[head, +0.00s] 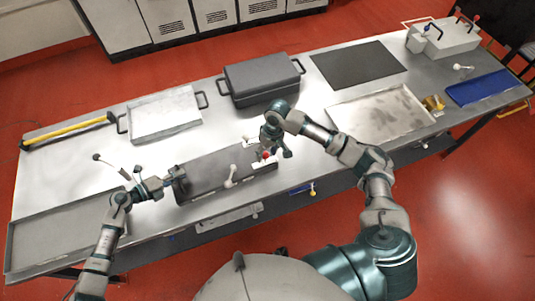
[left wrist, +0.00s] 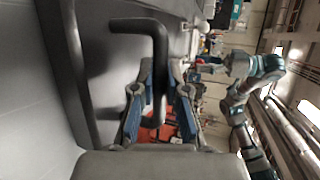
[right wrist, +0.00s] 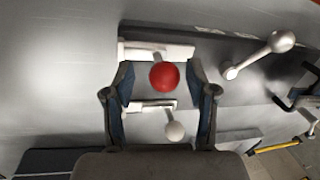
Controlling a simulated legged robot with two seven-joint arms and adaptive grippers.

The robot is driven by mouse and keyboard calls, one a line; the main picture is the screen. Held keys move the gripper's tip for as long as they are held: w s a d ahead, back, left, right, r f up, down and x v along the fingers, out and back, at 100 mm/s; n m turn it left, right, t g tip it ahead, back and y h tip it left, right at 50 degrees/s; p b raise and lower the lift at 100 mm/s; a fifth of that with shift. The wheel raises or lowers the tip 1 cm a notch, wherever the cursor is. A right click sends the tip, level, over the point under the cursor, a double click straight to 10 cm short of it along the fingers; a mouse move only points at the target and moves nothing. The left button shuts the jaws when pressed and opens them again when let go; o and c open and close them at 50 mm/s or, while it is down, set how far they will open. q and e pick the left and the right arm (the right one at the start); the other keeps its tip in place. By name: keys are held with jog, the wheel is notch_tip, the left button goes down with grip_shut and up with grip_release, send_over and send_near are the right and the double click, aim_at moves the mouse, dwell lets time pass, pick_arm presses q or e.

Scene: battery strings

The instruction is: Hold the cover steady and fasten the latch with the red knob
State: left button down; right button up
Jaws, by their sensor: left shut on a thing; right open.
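A long grey cover (head: 212,174) lies at the front middle of the table. My left gripper (head: 170,183) is at its left end, shut on its black bar handle, and the bent handle (left wrist: 160,50) runs between the fingers in the left wrist view. My right gripper (head: 268,146) is over the cover's right end, at the red knob (head: 265,155). In the right wrist view the red knob (right wrist: 164,77) of the latch sits between the open fingers, with a visible gap on either side. Its pale latch base (right wrist: 140,50) is partly hidden behind the knob.
A lever with a white ball (right wrist: 174,131) and a larger silver lever (right wrist: 282,41) stand near the red knob. A dark lidded box (head: 262,80) is behind the cover. Trays (head: 165,115) and a black mat (head: 357,63) take up the back. A blue mat (head: 480,88) lies at right.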

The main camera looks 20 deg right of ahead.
pick_arm(q)
jog(key=shift+s+a+f, duration=0.15)
jog(key=shift+s+f, duration=0.1)
jog(key=shift+f, duration=0.45)
jog(key=c, duration=1.2)
grip_release()
jog(key=shift+o, duration=0.4)
jog(key=shift+w, duration=0.25)
jog(key=shift+a+r, duration=0.1)
pick_arm(e)
notch_tip(320, 180, up, 11)
jog(key=d, duration=0.2)
jog(key=shift+w+f, duration=0.2)
jog(key=shift+w, duration=0.2)
pick_arm(q)
jog(key=shift+r, duration=0.1)
jog(key=v, duration=1.2)
pick_arm(e)
jog(key=shift+r, duration=0.1)
pick_arm(q)
jog(key=shift+w+a, duration=0.1)
jog(key=shift+w, duration=0.05)
pick_arm(e)
jog(key=shift+d, duration=0.1)
